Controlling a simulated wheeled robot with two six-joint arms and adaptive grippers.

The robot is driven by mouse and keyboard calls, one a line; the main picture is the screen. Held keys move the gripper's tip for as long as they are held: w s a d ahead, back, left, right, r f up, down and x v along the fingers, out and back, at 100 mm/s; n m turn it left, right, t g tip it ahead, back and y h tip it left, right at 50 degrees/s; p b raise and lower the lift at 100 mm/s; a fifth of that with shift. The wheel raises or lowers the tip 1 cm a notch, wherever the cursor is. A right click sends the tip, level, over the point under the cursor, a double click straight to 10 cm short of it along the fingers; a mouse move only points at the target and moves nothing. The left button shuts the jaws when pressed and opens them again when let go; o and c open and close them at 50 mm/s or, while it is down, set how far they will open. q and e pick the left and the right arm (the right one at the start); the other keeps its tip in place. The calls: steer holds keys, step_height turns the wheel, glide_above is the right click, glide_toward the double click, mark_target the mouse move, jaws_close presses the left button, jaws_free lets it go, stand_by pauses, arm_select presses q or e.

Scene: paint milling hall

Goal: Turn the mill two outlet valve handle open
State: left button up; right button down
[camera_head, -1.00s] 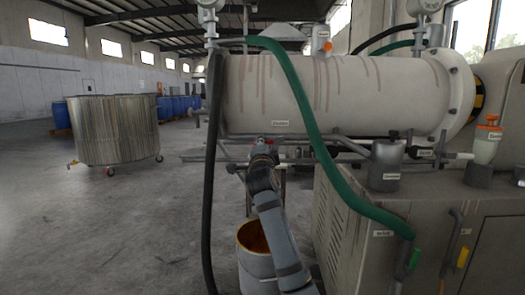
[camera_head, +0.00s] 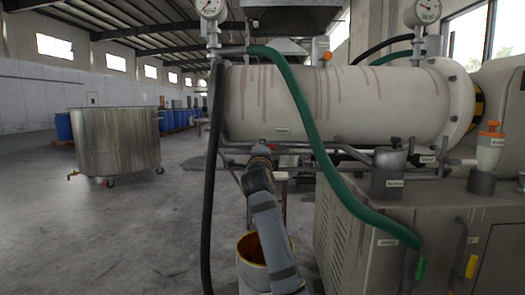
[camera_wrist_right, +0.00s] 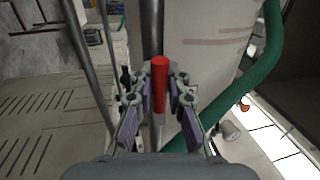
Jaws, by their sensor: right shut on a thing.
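A red valve handle (camera_wrist_right: 160,84) stands out in the right wrist view, close to a grey pipe. My right gripper (camera_wrist_right: 160,92) has its purple-padded fingers on both sides of the handle and is shut on it. In the head view my right gripper (camera_head: 261,160) is at the piping under the left end of the white horizontal mill cylinder (camera_head: 340,100). How far the handle is turned cannot be told. My left gripper is not in view.
A black hose (camera_head: 213,180) hangs just left of my right arm. A green hose (camera_head: 318,150) drapes over the cylinder to its right. An open drum (camera_head: 247,277) stands below the arm. A machine cabinet (camera_head: 345,235) stands right. The floor at left is clear up to a metal tub (camera_head: 115,140).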

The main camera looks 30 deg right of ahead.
steer(key=shift+f, duration=0.1)
steer(key=c, duration=1.3)
jaws_free()
steer(key=shift+s, duration=0.1)
steer(key=v, duration=1.2)
steer(key=shift+d, duration=0.1)
